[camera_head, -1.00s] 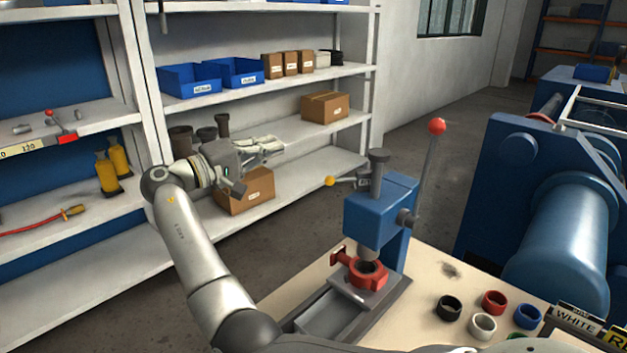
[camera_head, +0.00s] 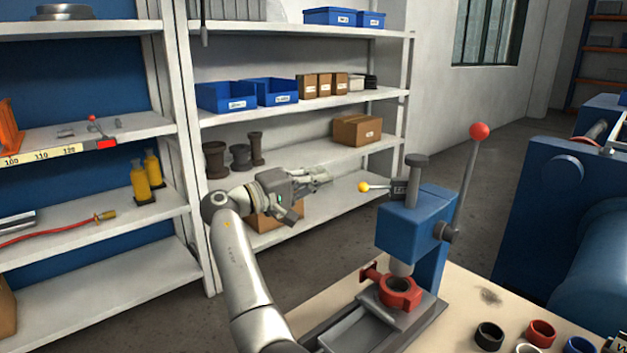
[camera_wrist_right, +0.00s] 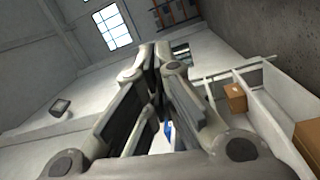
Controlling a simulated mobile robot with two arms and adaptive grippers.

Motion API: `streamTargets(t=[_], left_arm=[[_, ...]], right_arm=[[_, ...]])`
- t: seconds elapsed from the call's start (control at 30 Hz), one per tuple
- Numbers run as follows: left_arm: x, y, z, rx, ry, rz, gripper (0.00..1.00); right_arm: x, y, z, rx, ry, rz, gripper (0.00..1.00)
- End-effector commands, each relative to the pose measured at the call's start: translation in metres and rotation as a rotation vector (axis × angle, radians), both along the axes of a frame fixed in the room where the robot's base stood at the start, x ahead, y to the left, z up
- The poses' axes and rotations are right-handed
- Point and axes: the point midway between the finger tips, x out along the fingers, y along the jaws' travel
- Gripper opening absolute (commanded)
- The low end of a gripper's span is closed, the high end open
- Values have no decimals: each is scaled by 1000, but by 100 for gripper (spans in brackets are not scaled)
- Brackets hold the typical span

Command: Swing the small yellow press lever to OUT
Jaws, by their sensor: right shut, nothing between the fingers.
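The small press lever shows in the head view as a yellow ball knob (camera_head: 363,187) on a short rod, pointing left from a dark block on top of the blue press (camera_head: 410,228). Any OUT marking is too small to read. My right gripper (camera_head: 326,174) is shut and empty, up and left of the knob, with its fingers pointing right. A gap shows between fingertips and knob in the picture; the depth between them is unclear. In the right wrist view the fingers (camera_wrist_right: 157,58) are together; the lever does not show there. My left gripper is not in view.
A long press handle with a red ball (camera_head: 479,131) rises right of the press. A red ring-shaped valve body (camera_head: 399,294) sits under the ram. Coloured rings, one of them red (camera_head: 540,332), lie on the bench. White shelves (camera_head: 290,119) stand behind my right arm.

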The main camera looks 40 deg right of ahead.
Motion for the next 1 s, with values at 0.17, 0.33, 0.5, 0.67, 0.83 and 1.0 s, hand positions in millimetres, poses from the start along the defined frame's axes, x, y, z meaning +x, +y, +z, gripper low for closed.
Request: streamTargets(t=[0.17,0.33,0.5,0.67,0.83,1.0], left_arm=[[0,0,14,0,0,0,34],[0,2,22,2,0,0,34],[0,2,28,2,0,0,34],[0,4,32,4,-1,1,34],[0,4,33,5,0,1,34],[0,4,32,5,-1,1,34]], right_arm=[[-3,-41,6,1,1,-4,0],[-10,-57,3,1,1,1,0],[-26,-51,0,1,0,1,0],[-36,-47,-2,1,1,0,0],[-40,-46,-4,0,1,0,0],[-40,-46,-4,-1,1,0,0]])
